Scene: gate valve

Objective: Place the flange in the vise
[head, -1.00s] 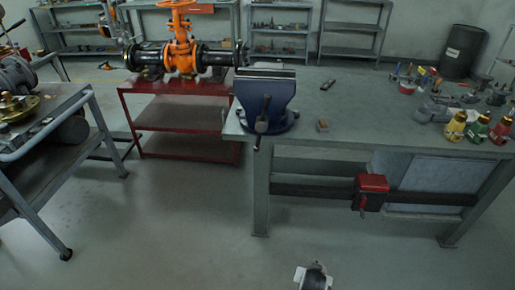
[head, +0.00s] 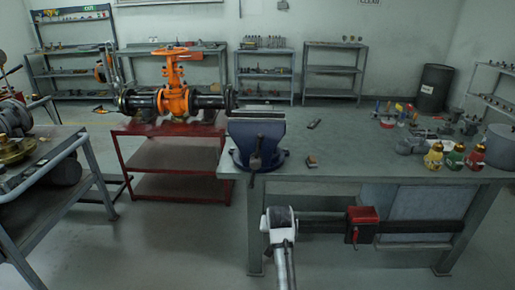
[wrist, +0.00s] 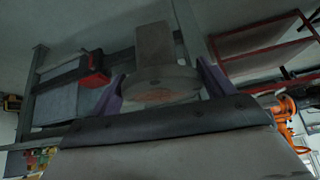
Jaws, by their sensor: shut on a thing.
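My gripper (wrist: 160,76) shows in the wrist view, its two purple fingers on either side of a grey round flange (wrist: 161,86). It is shut on the flange, which has a wide disc and a narrower neck. The blue vise (head: 257,143) is mounted on the left end of the workbench in the head view. Its jaws are at the top and its handle hangs at the front. The flange is apart from the vise. In the head view my arm shows low in front of the bench, and I cannot make out the flange there.
The workbench (head: 385,160) holds bottles and loose tools at its right end. A small brown block (head: 312,161) lies right of the vise. The orange gate valve (head: 175,99) stands on a red cart at left.

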